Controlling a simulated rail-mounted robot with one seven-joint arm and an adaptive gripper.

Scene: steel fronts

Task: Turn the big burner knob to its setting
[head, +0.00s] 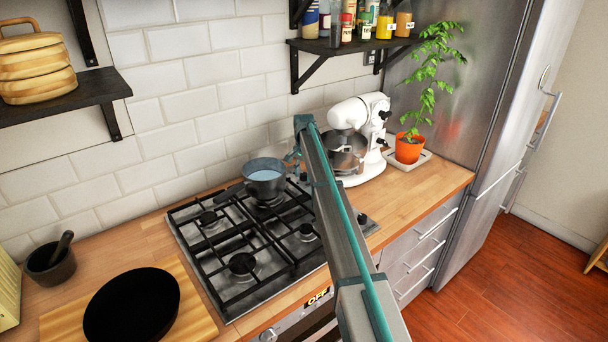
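The gas hob (190,236) is set in the wooden counter, with black grates over several burners. A small dark knob (362,219) shows at the hob's right edge, just right of my arm. Another knob-like shape (268,335) is cut by the bottom edge on the oven front. I cannot tell which is the big burner knob, or its setting. My arm crosses the middle of the view and hides part of the hob's right side.
A pot (265,178) with pale liquid stands on the back burner. A white stand mixer (360,135) and potted plant (408,148) stand right of the hob. A black pan (130,305) lies on a board at front left.

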